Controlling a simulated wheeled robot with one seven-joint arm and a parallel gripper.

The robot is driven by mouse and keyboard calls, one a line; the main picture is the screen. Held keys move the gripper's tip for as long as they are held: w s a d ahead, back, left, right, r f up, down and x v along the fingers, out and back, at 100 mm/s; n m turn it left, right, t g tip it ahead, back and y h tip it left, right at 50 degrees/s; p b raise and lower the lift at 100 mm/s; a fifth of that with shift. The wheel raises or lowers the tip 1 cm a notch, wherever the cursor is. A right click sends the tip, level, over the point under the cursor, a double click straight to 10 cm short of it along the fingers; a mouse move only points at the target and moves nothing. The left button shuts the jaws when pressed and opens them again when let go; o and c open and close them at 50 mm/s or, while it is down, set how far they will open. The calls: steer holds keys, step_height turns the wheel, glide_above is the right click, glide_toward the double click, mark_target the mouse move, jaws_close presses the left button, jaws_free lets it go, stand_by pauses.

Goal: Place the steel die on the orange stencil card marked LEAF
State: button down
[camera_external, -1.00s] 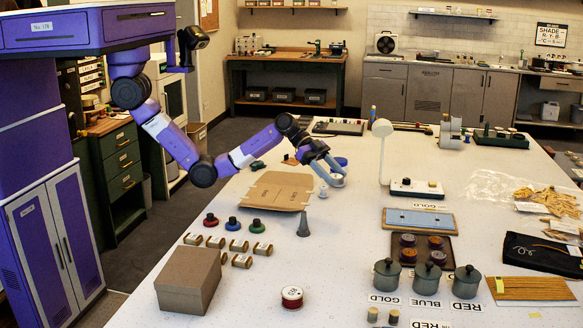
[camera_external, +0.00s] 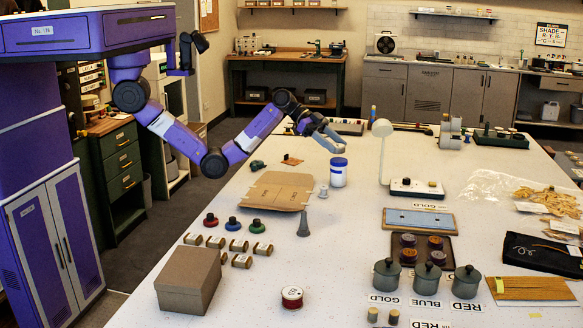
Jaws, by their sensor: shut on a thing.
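A small grey piece (camera_external: 323,191) and a grey cone (camera_external: 303,225) stand near a flat cardboard sheet (camera_external: 276,191). A dark green object (camera_external: 257,166) lies left of the orange-brown card. A white lamp (camera_external: 382,130) stands to the right. The table between jar and lamp is clear.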

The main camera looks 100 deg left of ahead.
steer(key=s+a+r+n+t+y, duration=0.15)
steer(key=s+a, duration=0.25)
steer(key=a, duration=0.9)
steer(key=n+y, duration=0.5)
steer(key=y, duration=0.1)
glide_above(289, 161)
step_height(289, 161, down, 12)
steer(key=shift+g+h, duration=0.25)
steer(key=shift+g, duration=0.1)
steer(key=shift+f+p, duration=0.3)
steer(key=shift+f, duration=2.55)
steer(key=shift+f+b, duration=0.45)
steer(key=shift+f, duration=0.2)
